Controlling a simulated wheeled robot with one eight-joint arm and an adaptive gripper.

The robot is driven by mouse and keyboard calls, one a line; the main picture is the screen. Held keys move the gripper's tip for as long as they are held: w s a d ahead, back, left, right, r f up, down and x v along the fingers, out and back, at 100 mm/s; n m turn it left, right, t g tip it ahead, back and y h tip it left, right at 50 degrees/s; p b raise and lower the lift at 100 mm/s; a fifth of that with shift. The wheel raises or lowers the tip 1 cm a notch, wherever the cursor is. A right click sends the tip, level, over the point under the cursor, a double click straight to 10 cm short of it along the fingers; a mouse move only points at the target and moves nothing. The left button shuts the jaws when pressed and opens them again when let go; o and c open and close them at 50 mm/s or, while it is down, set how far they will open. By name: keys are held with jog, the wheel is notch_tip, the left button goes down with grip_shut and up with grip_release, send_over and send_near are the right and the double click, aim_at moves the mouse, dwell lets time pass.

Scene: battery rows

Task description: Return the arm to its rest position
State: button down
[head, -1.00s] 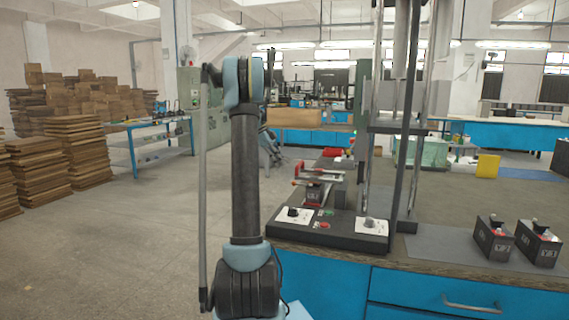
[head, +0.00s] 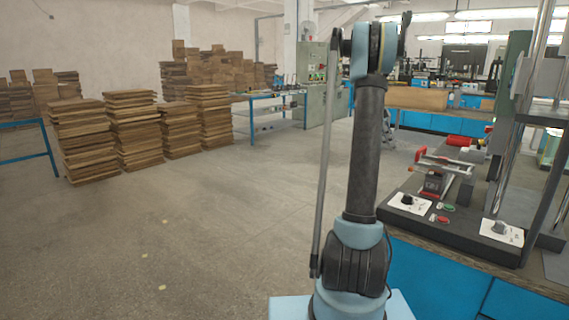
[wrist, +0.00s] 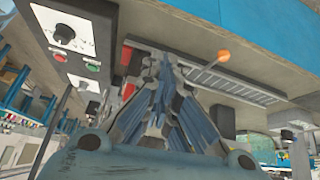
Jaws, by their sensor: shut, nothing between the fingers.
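My arm (head: 366,150) stands upright in the head view, its lower joint at the bottom and its elbow at the top. My gripper cannot be made out in the head view. In the wrist view my gripper (wrist: 162,68) is shut, its fingers together with nothing held between them. Behind it are a grey slotted strip and a round orange knob (wrist: 223,56), seen at a slant. I cannot tell the distance between them and the fingers.
A bench machine (head: 455,215) with knobs and buttons stands to the right of my arm on a blue bench (head: 440,280). Its control panel (wrist: 75,35) shows in the wrist view. Stacks of boards (head: 140,130) stand at the left. Open floor (head: 190,240) lies between.

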jog(key=s+a+n+t+y, duration=0.2)
jog(key=s+a+n+t, duration=0.2)
jog(key=s+a+n, duration=1.3)
jog(key=s+a+f+n+y, duration=0.1)
jog(key=s+a+f+n, duration=0.2)
jog(key=s+a+f, duration=0.2)
jog(key=s+a+f+n+t+y, duration=0.1)
jog(key=s+a+f, duration=0.4)
jog(key=s, duration=0.5)
jog(key=s+a+f+n+t, duration=0.1)
jog(key=s+a+f+n, duration=0.3)
jog(key=s+f, duration=0.3)
jog(key=shift+s+a+n+y, duration=0.3)
jog(key=shift+s+a+y, duration=0.1)
jog(key=shift+s+a, duration=0.3)
jog(key=shift+d, duration=0.1)
